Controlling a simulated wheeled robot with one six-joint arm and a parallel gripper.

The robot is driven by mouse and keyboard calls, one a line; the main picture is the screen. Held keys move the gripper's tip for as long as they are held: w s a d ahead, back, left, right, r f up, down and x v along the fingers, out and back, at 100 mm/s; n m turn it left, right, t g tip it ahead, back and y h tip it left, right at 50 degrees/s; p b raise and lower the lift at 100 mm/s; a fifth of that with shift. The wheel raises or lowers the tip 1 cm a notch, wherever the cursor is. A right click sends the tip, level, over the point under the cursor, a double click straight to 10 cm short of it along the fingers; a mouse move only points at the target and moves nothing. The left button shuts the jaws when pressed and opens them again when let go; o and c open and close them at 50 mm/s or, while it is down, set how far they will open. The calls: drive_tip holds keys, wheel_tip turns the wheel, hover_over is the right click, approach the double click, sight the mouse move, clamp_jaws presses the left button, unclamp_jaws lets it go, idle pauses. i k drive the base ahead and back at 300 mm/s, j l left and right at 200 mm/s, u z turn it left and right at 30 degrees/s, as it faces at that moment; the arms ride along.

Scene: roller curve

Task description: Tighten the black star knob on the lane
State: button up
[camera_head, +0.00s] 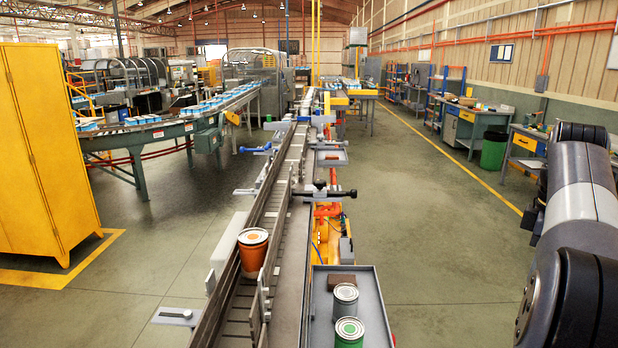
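A black knob on a dark crossbar (322,188) sits at the right side of the conveyor lane (289,180), about the middle of the picture. Its star shape and how far it is screwed in are too small to tell. An orange can with a white and brown lid (252,252) stands upright on the lane, nearer to me, between the side rails. My gripper is not in view; only dark and white links of my arm show at the right edge.
A grey tray (378,308) right of the lane holds a grey can (345,302), a green-topped can (349,333) and a brown block (341,281). A blue clamp handle (257,149) sticks out left. Floor right of the lane is clear.

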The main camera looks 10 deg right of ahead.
sight(319, 183)
drive_tip(key=i+j+u, duration=0.15)
drive_tip(key=j+u, duration=0.2)
drive_tip(key=i+j+u, duration=0.25)
drive_tip(key=j+u, duration=0.15)
drive_tip(key=j, duration=0.15)
drive_tip(key=i+j+u, duration=0.55)
drive_tip(key=u, duration=0.2)
drive_tip(key=i+j+z, duration=0.1)
drive_tip(key=i, duration=0.35)
drive_tip(key=i+j+z, duration=0.1)
drive_tip(key=i+j, duration=0.2)
drive_tip(key=i, duration=0.15)
drive_tip(key=i+j+z, duration=0.1)
drive_tip(key=i+j, duration=0.15)
drive_tip(key=i, duration=0.2)
drive_tip(key=i+l+z, duration=0.2)
drive_tip(key=i+z, duration=0.2)
drive_tip(key=i+l+z, duration=0.1)
drive_tip(key=i+z, duration=0.75)
drive_tip(key=i+j+z, duration=0.2)
drive_tip(key=i+z, duration=0.25)
drive_tip(key=i+l+z, duration=0.2)
drive_tip(key=z, duration=0.25)
drive_tip(key=i+z, duration=0.75)
drive_tip(key=z, duration=0.2)
drive_tip(key=i+l, duration=0.15)
drive_tip(key=i, duration=0.15)
drive_tip(key=i+l+z, duration=0.1)
drive_tip(key=i, duration=0.2)
drive_tip(key=l, duration=0.05)
